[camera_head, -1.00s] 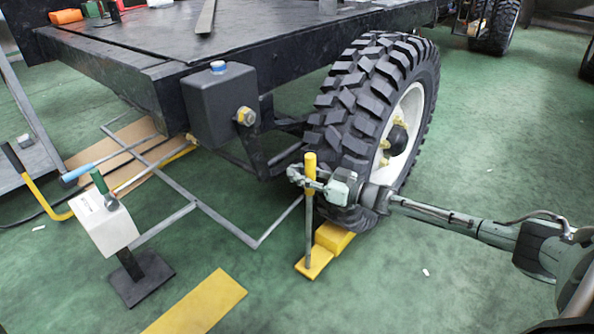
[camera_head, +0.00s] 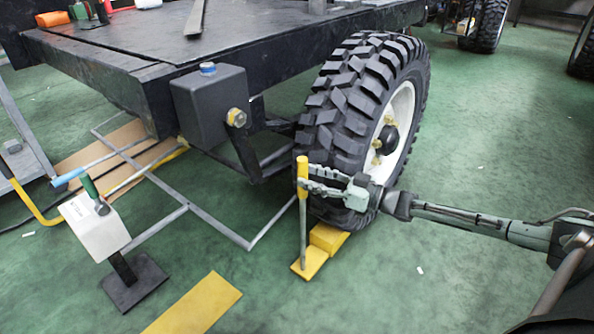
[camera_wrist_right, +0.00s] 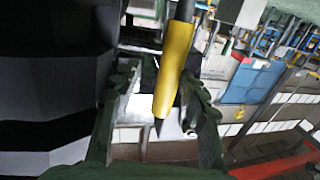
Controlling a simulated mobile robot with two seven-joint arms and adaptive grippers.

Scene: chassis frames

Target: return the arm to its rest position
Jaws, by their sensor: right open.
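My right arm comes in from the right in the head view. Its gripper (camera_head: 311,180) is open beside the tyre, with its fingers at the yellow grip of an upright handle (camera_head: 302,171). The handle rises from a yellow wheel chock (camera_head: 326,237), which lies on the floor against the tyre. In the right wrist view the yellow grip (camera_wrist_right: 174,70) stands between the two spread fingers; whether either finger touches it I cannot tell. My left gripper is not in view.
The large black wheel (camera_head: 345,105) stands close to my right gripper. The dark chassis frame (camera_head: 110,65) fills the upper left.

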